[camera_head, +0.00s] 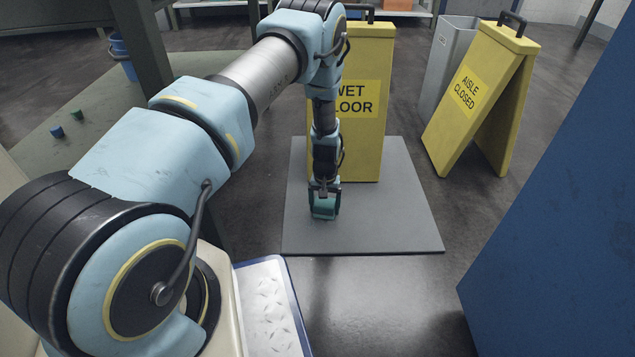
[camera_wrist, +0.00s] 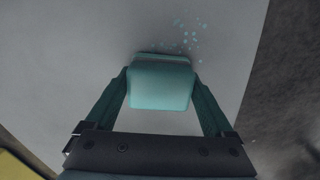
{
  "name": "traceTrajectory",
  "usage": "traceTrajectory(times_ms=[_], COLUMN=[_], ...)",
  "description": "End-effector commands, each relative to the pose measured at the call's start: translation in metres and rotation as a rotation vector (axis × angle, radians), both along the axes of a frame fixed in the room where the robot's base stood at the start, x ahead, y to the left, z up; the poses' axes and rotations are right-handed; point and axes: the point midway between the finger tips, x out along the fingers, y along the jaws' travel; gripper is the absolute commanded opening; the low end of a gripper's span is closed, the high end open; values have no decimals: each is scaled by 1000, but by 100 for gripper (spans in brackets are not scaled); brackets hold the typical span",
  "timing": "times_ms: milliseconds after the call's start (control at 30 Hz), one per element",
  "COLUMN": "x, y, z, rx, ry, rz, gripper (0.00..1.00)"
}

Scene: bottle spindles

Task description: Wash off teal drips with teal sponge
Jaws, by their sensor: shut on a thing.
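My gripper (camera_wrist: 160,92) is shut on a teal sponge (camera_wrist: 160,86), with one finger on each side of it. In the head view the sponge (camera_head: 324,209) is low over the grey mat (camera_head: 400,220); I cannot tell whether it touches the mat. Teal drips (camera_wrist: 188,36) show in the wrist view as a cluster of small spots on the grey surface, just beyond the sponge and slightly to the right. Any spots under the sponge are hidden. In the head view I cannot make out the drips.
A yellow wet floor sign (camera_head: 362,145) stands at the mat's back edge, close behind my gripper. A yellow aisle closed sign (camera_head: 470,100) and a grey bin (camera_head: 445,65) stand right. A blue panel (camera_head: 570,230) fills the right side. The mat's right part is clear.

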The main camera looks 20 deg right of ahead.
Motion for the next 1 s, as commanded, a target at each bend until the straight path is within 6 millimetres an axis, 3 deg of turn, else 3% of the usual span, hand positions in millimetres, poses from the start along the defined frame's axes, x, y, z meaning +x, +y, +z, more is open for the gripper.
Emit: traceTrajectory(times_ms=[67, 100, 700, 1000], x=[1, 2, 6, 7], y=[0, 0, 3, 3], z=[8, 21, 74, 80], rx=[0, -2, 0, 0], ry=[0, -1, 1, 1], rz=[0, 1, 1, 1], gripper=[35, 35, 35, 35])
